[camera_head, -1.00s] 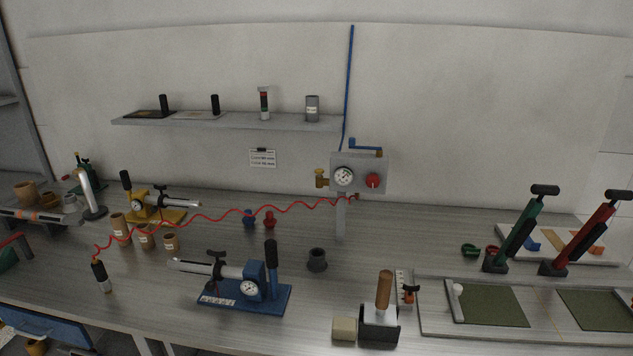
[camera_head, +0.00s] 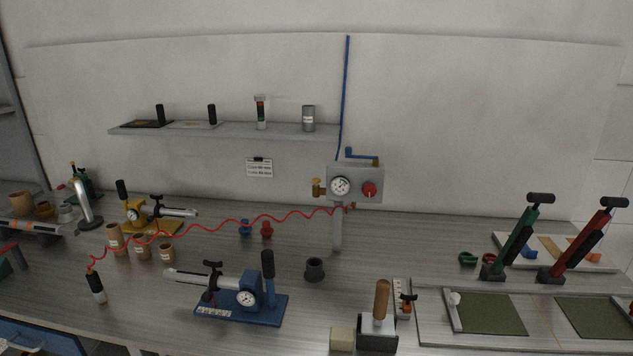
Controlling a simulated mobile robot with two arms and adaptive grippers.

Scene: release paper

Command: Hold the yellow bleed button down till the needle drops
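A grey control box (camera_head: 375,172) is mounted on a post at the back of the bench, against the pale wall panel. On its face are a round white gauge (camera_head: 340,186) and a red round knob (camera_head: 369,190). The gauge's needle is too small to read. A brass-yellow fitting (camera_head: 317,187) sticks out at the box's left side; I cannot tell whether it is the bleed button. No other yellow button is clear on the box. Neither of my grippers is in view.
A coiled red hose (camera_head: 215,230) runs from the box to a black-and-white handpiece (camera_head: 96,287). Green (camera_head: 514,240) and red (camera_head: 587,243) levered tools stand right.

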